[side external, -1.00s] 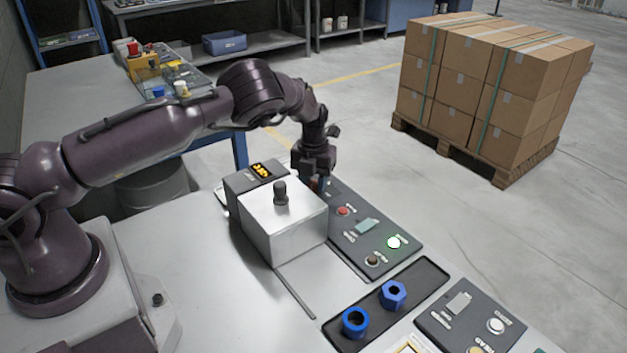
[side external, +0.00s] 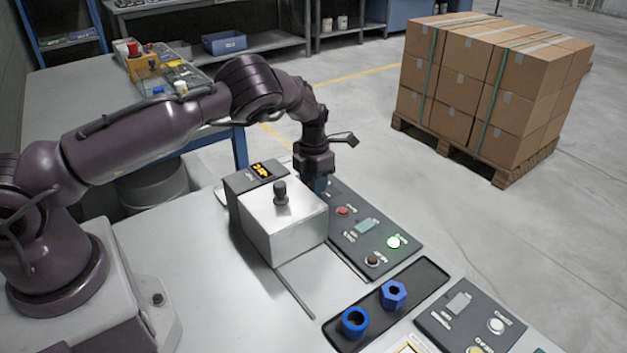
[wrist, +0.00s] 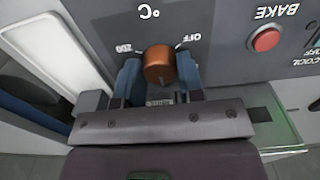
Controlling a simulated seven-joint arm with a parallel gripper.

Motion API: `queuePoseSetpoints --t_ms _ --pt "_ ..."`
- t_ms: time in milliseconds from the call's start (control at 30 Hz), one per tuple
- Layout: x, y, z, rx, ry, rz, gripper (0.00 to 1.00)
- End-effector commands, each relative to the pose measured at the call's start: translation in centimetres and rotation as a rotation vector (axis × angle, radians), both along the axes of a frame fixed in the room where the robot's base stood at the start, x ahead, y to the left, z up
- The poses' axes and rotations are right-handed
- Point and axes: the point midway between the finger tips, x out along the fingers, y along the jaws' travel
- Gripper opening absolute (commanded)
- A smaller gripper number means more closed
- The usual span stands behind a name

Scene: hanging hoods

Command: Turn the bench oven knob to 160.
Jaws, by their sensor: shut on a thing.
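The oven knob (wrist: 158,66) is orange-brown and sits on a grey panel in the wrist view, with "OFF", "200" and "°C" marked around it. My gripper (wrist: 160,78) is shut on the knob, one blue-grey finger at each side. In the side view my gripper (side external: 318,184) reaches down behind the metal box, and the knob is hidden there. The knob's exact pointer setting cannot be told. The bench oven (side external: 285,222) is a silver box with an amber display (side external: 262,170) whose digits are too blurred to read.
A red BAKE button (wrist: 265,40) is right of the knob. The control panel (side external: 384,234) carries a lit white button (side external: 394,243). A second panel (side external: 450,325) stands at the front right. Boxes on a pallet (side external: 490,90) stand beyond the bench.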

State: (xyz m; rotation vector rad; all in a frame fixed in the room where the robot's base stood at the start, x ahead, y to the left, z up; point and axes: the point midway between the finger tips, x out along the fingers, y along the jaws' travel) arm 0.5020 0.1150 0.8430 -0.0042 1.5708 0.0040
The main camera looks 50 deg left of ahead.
Motion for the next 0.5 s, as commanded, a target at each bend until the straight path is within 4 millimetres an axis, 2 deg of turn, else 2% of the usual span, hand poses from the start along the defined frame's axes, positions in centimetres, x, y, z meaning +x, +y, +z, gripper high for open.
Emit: queuePoseSetpoints --t_ms 400,433,500 --pt "0.02 0.03 0.14 0.0 0.0 -0.006 0.11" --pt "0.02 0.03 0.14 0.0 0.0 -0.006 0.4" --pt "0.02 0.02 0.13 0.0 0.0 -0.006 0.56"
